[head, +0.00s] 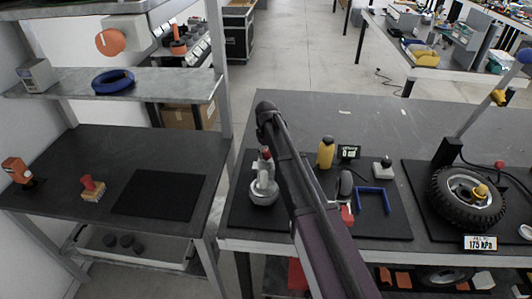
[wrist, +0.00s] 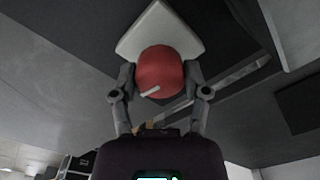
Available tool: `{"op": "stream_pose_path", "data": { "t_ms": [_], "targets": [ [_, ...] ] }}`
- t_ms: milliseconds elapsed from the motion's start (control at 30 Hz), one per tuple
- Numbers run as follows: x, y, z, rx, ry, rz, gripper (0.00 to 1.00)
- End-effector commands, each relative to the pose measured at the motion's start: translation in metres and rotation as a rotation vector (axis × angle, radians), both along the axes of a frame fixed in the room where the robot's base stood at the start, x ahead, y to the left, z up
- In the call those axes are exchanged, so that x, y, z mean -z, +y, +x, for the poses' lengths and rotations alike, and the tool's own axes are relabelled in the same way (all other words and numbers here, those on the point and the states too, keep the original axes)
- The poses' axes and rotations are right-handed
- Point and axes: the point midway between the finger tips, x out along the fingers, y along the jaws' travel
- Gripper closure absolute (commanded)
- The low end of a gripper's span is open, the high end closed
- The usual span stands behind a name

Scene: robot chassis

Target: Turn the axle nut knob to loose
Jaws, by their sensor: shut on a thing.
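The axle nut knob (wrist: 160,70) is a rounded red knob with a short white mark near its lower edge, in front of a pale base plate (wrist: 158,22). In the wrist view my gripper (wrist: 160,78) has one finger on each side of the knob and is shut on it. In the head view the red knob (head: 267,153) appears at the top of a pale grey fixture (head: 263,190) at the left end of the right bench, beside my dark arm. My arm hides much of that area, and the fingers are hard to make out there. No loose or tight lettering is readable.
A wheel (head: 468,197) with a 175 kPa display (head: 481,243) stands on the right. A yellow bottle (head: 325,152), a blue bracket (head: 374,201) and a small caster wheel (head: 345,184) stand near my arm. A gap separates this bench from the left table (head: 60,185).

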Motion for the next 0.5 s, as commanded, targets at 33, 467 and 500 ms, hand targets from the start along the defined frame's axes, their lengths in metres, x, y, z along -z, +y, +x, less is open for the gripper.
{"op": "stream_pose_path", "data": {
  "t_ms": [33,467,500],
  "targets": [
    [0.0003,-0.0002,-0.0011,-0.032,0.002,-0.001,0.88],
    [0.0003,-0.0001,-0.0013,-0.168,0.002,-0.001,0.88],
    [0.0003,-0.0001,-0.0013,-0.170,0.002,-0.001,0.88]
  ]
}}
